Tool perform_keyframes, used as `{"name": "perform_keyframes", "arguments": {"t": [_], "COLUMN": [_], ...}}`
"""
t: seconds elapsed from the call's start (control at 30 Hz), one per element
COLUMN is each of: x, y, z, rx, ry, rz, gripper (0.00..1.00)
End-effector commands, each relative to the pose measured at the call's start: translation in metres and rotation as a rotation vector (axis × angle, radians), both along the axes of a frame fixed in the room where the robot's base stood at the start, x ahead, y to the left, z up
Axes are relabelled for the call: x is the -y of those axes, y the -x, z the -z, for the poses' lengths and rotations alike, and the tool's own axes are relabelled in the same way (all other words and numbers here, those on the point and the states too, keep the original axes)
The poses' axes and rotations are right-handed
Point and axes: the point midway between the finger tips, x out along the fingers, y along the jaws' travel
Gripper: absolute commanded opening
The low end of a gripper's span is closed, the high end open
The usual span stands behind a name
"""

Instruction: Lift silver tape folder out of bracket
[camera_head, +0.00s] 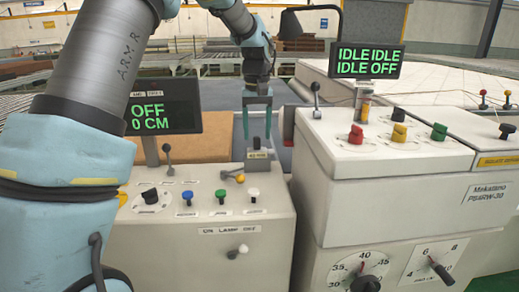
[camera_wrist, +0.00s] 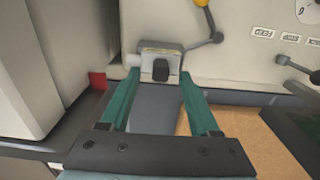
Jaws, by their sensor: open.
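A small silver-grey block with a black knob and a pale label, which looks like the tape folder (camera_wrist: 146,60), is at the edge of the pale machine in the wrist view. It also shows in the head view as the small labelled folder (camera_head: 258,165). My gripper (camera_wrist: 160,78) has two teal fingers, spread apart, with their tips on either side of the folder. In the head view my gripper (camera_head: 257,136) points down, just above the folder. I cannot tell whether the fingers touch it. The bracket cannot be told apart from the folder.
A control panel (camera_head: 185,235) with knobs and levers lies left of the folder, and a taller panel (camera_head: 400,180) stands close on the right. A display (camera_head: 165,105) stands at the left and another display (camera_head: 366,60) at the upper right. A brown surface (camera_wrist: 225,130) shows below the folder.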

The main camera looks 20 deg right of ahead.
Motion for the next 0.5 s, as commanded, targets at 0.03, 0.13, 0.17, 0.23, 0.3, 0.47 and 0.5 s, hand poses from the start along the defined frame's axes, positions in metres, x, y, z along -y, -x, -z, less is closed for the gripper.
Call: {"name": "perform_keyframes", "arguments": {"t": [0.03,0.13,0.17,0.23,0.3,0.47,0.5], "x": [0.0,0.0,0.0,0.0,0.0,0.0,0.0], "y": [0.0,0.0,0.0,0.0,0.0,0.0,0.0], "z": [0.005,0.018,0.021,0.024,0.026,0.026,0.026], "rx": [-0.003,-0.003,-0.001,0.0,0.001,0.001,0.001], "ry": [-0.002,-0.002,0.0,0.001,0.001,0.001,0.001], "rz": [0.0,-0.001,-0.001,-0.001,-0.001,-0.001,-0.001], "gripper": [0.62,0.62,0.62,0.62,0.62,0.61,0.57]}}
